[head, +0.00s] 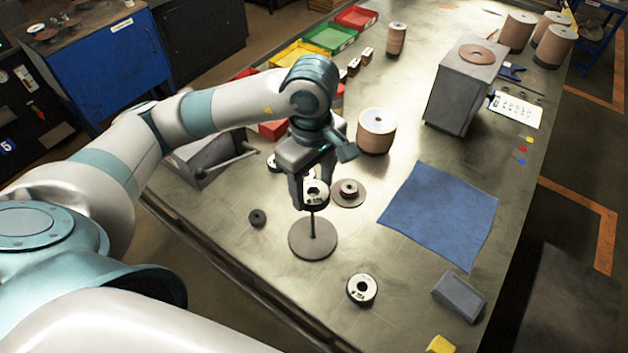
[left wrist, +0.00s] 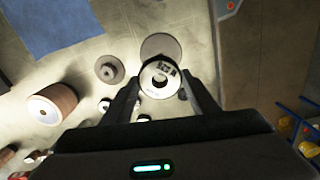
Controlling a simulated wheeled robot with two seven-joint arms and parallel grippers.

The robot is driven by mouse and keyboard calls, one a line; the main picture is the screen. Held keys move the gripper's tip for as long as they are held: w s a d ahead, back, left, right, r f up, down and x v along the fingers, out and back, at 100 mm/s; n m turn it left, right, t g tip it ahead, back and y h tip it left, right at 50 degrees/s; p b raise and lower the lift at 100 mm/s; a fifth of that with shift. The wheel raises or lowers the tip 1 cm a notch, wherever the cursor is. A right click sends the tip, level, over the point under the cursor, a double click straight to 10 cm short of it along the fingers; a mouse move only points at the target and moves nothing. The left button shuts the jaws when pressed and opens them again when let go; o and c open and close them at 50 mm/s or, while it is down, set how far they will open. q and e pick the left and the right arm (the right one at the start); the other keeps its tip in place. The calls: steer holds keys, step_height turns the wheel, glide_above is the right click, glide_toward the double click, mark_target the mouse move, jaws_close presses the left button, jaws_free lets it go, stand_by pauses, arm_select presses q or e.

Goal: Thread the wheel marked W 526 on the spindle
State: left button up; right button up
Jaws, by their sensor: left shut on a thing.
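My left gripper (head: 313,188) is shut on a small white-faced wheel (head: 316,198) with a dark rim. Black marking shows on its face; it looks like W 526 in the left wrist view (left wrist: 160,80), but is small and blurred. The spindle (head: 312,225) is a thin upright rod on a round grey base (head: 313,243). The held wheel is high, at the rod's top, and hides the tip. I cannot tell whether the rod is inside the bore. The base also shows beyond the wheel in the left wrist view (left wrist: 160,44). My right gripper is out of view.
Another marked wheel (head: 361,289) lies nearer the table's front edge. A small dark wheel (head: 257,217) lies left of the spindle. A flat disc with a hub (head: 348,190) lies close behind. A blue cloth (head: 440,215) and a grey block (head: 459,297) are to the right.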

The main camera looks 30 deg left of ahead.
arm_select(q)
steer(key=shift+f, duration=0.95)
steer(key=shift+s+f, duration=0.1)
steer(key=shift+f, duration=0.1)
steer(key=shift+f+b, duration=0.95)
steer(key=shift+f, duration=0.35)
steer(key=b, duration=0.4)
glide_above(313, 236)
steer(key=shift+w+a+f, duration=0.1)
steer(key=shift+f, duration=2.2)
steer(key=shift+w+a+f, duration=0.1)
steer(key=shift+f, duration=2.15)
steer(key=o, duration=1.2)
steer(key=shift+o, duration=0.2)
steer(key=shift+r, duration=0.1)
steer(key=shift+r+b, duration=0.35)
steer(key=shift+r, duration=0.25)
step_height(313, 236, up, 16)
steer(key=shift+f+b, duration=0.1)
steer(key=shift+b, duration=1)
